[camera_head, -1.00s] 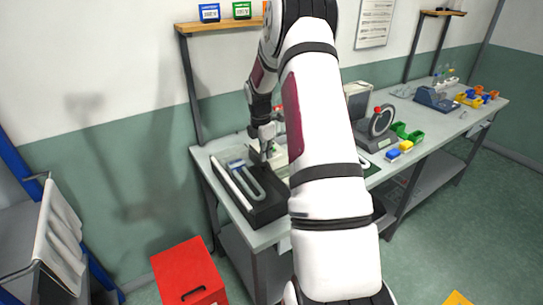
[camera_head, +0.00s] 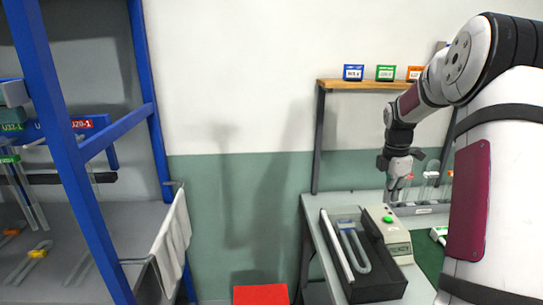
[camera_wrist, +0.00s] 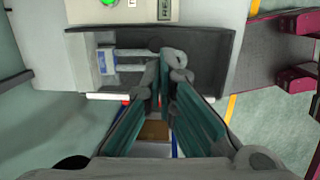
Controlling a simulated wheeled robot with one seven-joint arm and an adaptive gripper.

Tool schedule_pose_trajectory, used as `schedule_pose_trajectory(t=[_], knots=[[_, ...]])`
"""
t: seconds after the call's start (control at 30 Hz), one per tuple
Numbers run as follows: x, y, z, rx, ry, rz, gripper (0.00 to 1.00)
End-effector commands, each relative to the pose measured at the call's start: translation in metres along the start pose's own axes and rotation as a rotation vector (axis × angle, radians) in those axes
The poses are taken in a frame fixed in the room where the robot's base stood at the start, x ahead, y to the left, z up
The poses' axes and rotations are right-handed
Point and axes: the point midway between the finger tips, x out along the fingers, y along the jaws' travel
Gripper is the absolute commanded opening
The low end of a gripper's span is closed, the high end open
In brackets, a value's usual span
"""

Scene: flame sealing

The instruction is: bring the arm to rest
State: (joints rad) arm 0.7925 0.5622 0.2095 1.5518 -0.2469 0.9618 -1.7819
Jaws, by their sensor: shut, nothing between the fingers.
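My gripper (camera_head: 397,190) is shut and empty. In the head view it hangs in the air above the bench, over the area of the black tray (camera_head: 372,290) and the beige device (camera_head: 388,236). My arm comes in from the right and bends down to it. In the wrist view the fingers (camera_wrist: 164,82) are together and overlap the tray (camera_wrist: 215,47) in the picture, with nothing between them.
Glassware stands in a rack behind the device. A blue-framed rack (camera_head: 62,150) with tubes stands at left. A red box (camera_head: 260,295) is on the floor.

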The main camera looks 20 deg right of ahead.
Motion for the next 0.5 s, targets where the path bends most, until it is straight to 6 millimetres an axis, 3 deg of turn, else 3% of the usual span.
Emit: schedule_pose_trajectory(t=[0.13,0.23,0.37,0.5], knots=[[0.0,0.0,0.0,0.0,0.0,0.0,0.0],[-0.02,-0.002,-0.018,0.037,-0.009,0.019,0.0],[-0.06,-0.013,-0.055,0.141,-0.019,0.058,0.0],[-0.105,-0.037,-0.101,0.291,-0.015,0.114,0.0]])
